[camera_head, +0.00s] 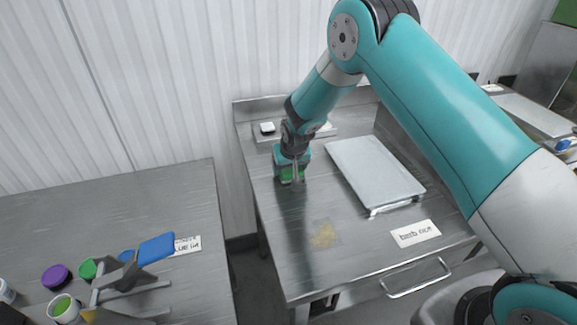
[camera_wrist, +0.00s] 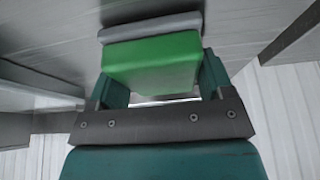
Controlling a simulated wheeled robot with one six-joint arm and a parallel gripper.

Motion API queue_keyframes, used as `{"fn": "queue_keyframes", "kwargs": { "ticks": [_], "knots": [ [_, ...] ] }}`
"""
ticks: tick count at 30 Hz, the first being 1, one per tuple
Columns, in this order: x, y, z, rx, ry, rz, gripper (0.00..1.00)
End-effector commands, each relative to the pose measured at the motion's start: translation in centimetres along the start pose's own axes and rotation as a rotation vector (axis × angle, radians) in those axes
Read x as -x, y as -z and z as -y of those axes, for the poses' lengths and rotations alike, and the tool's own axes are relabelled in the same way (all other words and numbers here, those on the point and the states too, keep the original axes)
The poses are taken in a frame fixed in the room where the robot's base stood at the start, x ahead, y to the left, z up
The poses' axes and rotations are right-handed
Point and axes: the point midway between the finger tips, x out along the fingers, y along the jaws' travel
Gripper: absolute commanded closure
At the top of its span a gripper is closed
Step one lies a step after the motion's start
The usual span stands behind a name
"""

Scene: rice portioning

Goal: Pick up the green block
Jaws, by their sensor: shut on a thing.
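The green block (camera_wrist: 152,62) is large in the wrist view, between the two teal fingers of my gripper (camera_wrist: 158,80). In the head view the green block (camera_head: 287,175) shows low at the end of my arm, over the left part of the steel table. My gripper (camera_head: 292,168) is shut on the block there. Part of the block is hidden by the fingers. I cannot tell whether it touches the table top. A grey bar lies along the block's far edge in the wrist view.
A pale flat tray (camera_head: 374,172) lies right of my gripper on the steel table (camera_head: 285,235). A label card (camera_head: 415,233) and a yellowish patch (camera_head: 323,236) lie nearer the front. A small white item (camera_head: 267,128) sits behind. A second table (camera_head: 120,205) at left holds coloured lids and a blue-topped stand.

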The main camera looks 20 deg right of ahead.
Motion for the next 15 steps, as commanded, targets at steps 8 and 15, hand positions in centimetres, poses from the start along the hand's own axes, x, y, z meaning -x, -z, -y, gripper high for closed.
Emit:
{"fn": "queue_keyframes", "kwargs": {
  "ticks": [8, 15],
  "knots": [
    [5.2, 2.4, 0.0, -0.001, 0.002, -0.010, 0.52],
    [12.2, 5.2, 0.0, -0.001, 0.002, -0.009, 0.52]
  ]
}}
